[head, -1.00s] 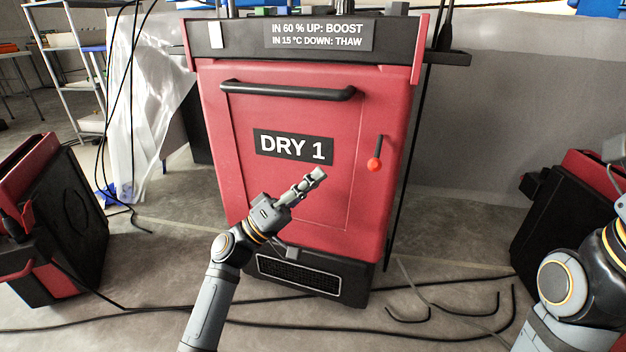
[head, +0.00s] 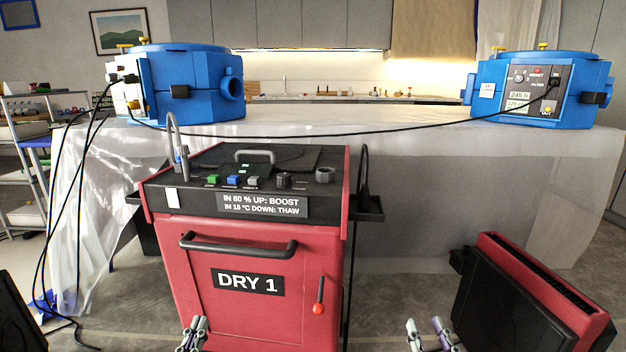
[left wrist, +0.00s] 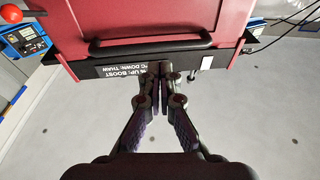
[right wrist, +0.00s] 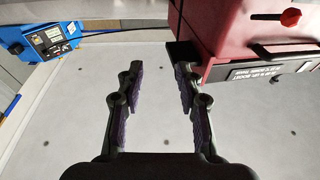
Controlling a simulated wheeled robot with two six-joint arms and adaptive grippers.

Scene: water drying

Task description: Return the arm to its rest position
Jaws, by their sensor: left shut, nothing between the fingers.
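My left gripper (head: 194,332) shows at the bottom edge of the head view, low in front of the red DRY 1 machine (head: 200,260). In the left wrist view its fingertips (left wrist: 160,70) are together with nothing between them, and the machine's front appears upside down beyond them. My right gripper (head: 428,332) is at the bottom edge, right of the machine. In the right wrist view its fingers (right wrist: 157,85) are apart and empty. Most of both arms is below the head view.
Blue units stand left (head: 180,85) and right (head: 535,90) on a sheet-covered bench (head: 450,150). A red and black case (head: 530,300) is at lower right. A black cable (head: 330,135) hangs between the units. Cables and shelves are at left.

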